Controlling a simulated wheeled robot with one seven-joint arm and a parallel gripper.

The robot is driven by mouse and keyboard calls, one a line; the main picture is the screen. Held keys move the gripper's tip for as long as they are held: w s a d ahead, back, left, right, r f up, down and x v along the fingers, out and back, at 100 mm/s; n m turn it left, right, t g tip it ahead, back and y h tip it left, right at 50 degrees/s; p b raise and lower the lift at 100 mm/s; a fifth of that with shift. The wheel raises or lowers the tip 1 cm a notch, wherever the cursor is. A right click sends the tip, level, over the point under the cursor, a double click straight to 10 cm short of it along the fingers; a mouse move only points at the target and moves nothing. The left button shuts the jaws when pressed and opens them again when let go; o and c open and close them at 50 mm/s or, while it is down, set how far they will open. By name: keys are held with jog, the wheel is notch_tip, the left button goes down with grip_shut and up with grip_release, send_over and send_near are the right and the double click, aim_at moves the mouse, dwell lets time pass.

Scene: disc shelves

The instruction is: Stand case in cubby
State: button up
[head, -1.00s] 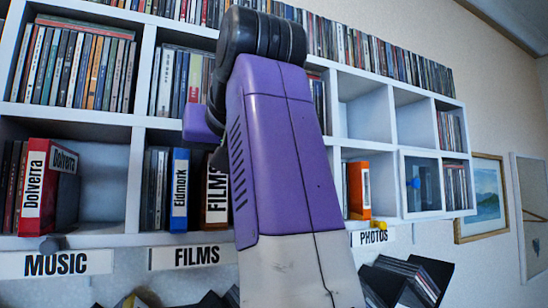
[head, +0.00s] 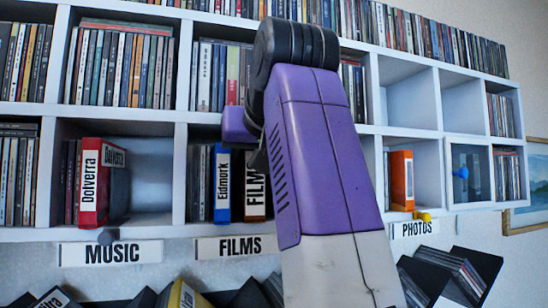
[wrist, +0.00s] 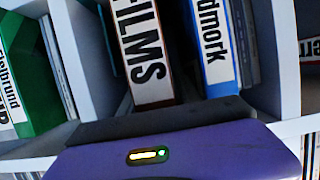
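A dark case with a white FILMS label (head: 255,190) stands in the cubby above the FILMS sign (head: 236,247), right of a blue Edmork case (head: 222,184). In the wrist view the FILMS case (wrist: 146,50) rises just beyond my gripper (wrist: 160,118), with the Edmork case (wrist: 213,45) to its right. In the head view my gripper (head: 258,160) is at the upper front of the FILMS case, partly hidden by my purple arm. I cannot tell whether its fingers touch or hold the case. The wrist view shows only its dark front edge and purple body.
A red Dolverra case (head: 92,182) stands in the MUSIC cubby with free room to its right. An orange case (head: 402,180) stands above the PHOTOS sign. A green case (wrist: 25,75) stands beyond a divider in the wrist view. Bins of cases lie below.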

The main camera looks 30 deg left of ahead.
jog(key=b+v, duration=0.4)
jog(key=v, duration=0.8)
jog(key=shift+r, duration=0.2)
jog(key=shift+d, duration=0.15)
